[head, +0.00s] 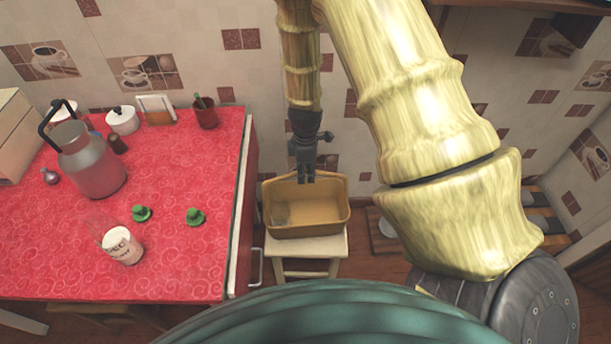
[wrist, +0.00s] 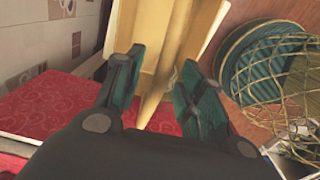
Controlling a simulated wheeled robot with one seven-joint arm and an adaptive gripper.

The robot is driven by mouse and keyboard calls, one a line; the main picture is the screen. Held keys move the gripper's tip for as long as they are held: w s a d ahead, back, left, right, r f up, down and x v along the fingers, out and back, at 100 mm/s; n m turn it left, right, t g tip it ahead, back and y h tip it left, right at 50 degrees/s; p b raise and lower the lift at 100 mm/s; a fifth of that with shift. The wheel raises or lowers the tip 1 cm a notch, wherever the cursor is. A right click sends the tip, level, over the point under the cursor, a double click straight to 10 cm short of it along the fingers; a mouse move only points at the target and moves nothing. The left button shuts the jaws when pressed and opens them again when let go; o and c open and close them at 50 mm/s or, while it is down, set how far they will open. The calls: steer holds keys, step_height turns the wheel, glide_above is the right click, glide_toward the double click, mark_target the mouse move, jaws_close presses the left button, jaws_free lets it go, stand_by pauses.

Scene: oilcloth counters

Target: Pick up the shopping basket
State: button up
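A tan, open-topped rectangular basket (head: 306,222) sits on a pale stool in the head view, right of the red counter. Its near wall and inside show, and it looks upright. My gripper (head: 304,178) points down at its back rim. In the wrist view my gripper (wrist: 162,65) has its two dark green fingers spread apart. The tan basket (wrist: 188,35) shows between and beyond the fingers, with a wall edge running between them. I cannot tell whether a finger touches it.
The pale stool (head: 308,246) stands beside the red-topped counter (head: 190,255). On the counter are a metal can (head: 92,165), a jar (head: 121,246) and two small green things (head: 195,217). The tiled wall is close behind the basket. A wire-mesh thing (wrist: 285,85) shows at the right of the wrist view.

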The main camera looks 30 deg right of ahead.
steer(key=shift+c, duration=0.3)
jaws_close()
stand_by(0.3)
